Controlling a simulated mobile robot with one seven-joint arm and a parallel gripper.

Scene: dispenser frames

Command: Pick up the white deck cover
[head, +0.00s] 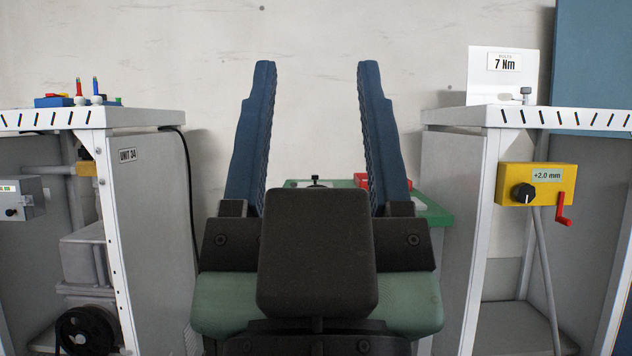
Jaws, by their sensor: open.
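My gripper (316,66) is open in the middle of the head view, its two blue ribbed fingers pointing up and standing wide apart. Only the pale wall shows between the fingertips. I cannot pick out the white deck cover for certain. A small whitish piece (419,205) lies on a green-topped table (437,214) behind my gripper, partly hidden by the right finger. I cannot tell whether it is the cover. My gripper and its dark body hide most of that table.
A white-framed unit (130,117) stands at left with small coloured items (80,97) on top. Another unit (470,117) at right bears a "7 Nm" panel (503,75) and a yellow box (535,184) with a red crank (563,210). A red item (361,180) sits on the green table.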

